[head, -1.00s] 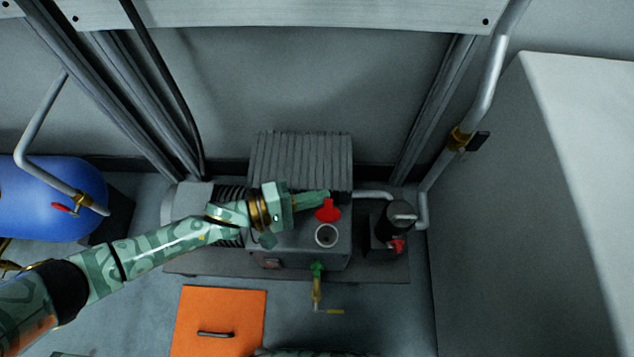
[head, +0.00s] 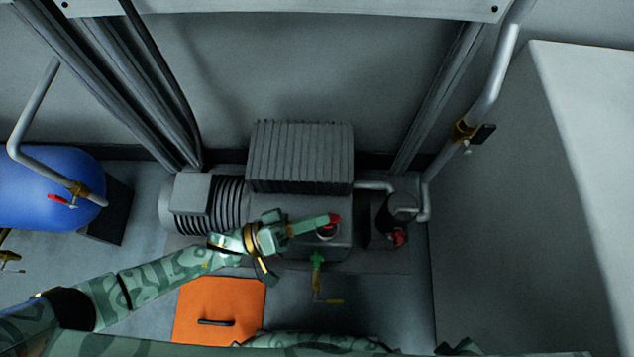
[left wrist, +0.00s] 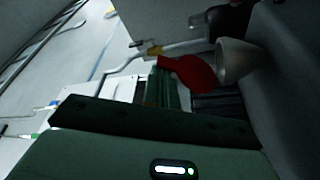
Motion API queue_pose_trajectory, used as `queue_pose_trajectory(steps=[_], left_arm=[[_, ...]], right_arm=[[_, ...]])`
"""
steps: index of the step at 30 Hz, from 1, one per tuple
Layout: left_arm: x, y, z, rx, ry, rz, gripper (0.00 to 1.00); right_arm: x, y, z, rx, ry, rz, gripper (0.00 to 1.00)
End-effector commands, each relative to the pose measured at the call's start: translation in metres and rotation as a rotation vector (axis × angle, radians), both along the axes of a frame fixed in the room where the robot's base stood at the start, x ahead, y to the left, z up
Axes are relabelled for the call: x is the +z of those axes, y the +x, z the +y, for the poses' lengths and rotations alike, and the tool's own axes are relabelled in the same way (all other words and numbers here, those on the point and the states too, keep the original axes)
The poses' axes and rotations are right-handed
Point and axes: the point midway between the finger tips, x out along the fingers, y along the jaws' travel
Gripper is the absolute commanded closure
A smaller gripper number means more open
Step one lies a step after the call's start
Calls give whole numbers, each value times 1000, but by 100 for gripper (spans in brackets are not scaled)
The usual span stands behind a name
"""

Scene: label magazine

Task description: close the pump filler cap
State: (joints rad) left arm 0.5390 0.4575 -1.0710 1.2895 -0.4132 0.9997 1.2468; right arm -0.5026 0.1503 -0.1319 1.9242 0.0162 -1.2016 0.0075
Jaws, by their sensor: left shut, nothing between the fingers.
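The pump (head: 300,158) is a grey ribbed machine on the floor in the middle of the head view. Its pale round filler neck (head: 327,236) is partly covered by my left gripper. The red filler cap (head: 335,219) shows at the fingertips, tilted up rather than lying flat over the neck. My left gripper (head: 324,223) is shut and empty, its tips at the cap above the neck. In the left wrist view the red cap (left wrist: 190,73) stands at an angle by the mouth of the pale neck (left wrist: 236,60), close to the green fingers. I cannot tell whether they touch.
A dark canister (head: 396,215) with a red part stands to the right. An orange panel (head: 220,300) lies in front, a blue tank (head: 45,188) is at left, and a large pale box (head: 540,200) at right.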

Motion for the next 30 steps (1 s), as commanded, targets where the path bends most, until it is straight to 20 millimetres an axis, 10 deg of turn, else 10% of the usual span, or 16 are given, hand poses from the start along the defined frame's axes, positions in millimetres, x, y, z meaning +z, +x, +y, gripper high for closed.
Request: queue_pose_trajectory(steps=[30], left_arm=[[-42, -34, 0, -1, 1, 4, 100]], right_arm=[[24, 24, 0, 17, -19, -41, 25]])
